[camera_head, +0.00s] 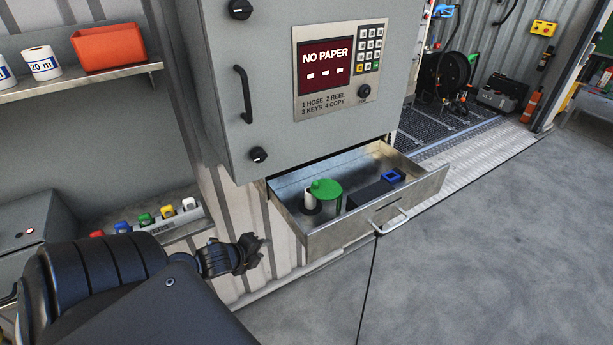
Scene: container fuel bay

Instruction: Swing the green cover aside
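The green cover (326,189) is a round piece in the open metal drawer (345,231) under the grey cabinet. Its rounded top and curved side show. A white roll (309,199) stands close to its left on a dark round base. My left gripper (258,252) is outside the drawer, to the left of and lower in the picture than the cover, and not touching it. It is dark and small in view, and its finger gap is unclear. My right gripper is not in view.
The drawer also holds a dark block (370,193) and a blue square piece (393,175). The drawer's handle (389,221) faces front. The cabinet's screen (327,66) reads "NO PAPER". A shelf (85,82) and a row of coloured buttons (145,219) are at left. Open floor lies at right.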

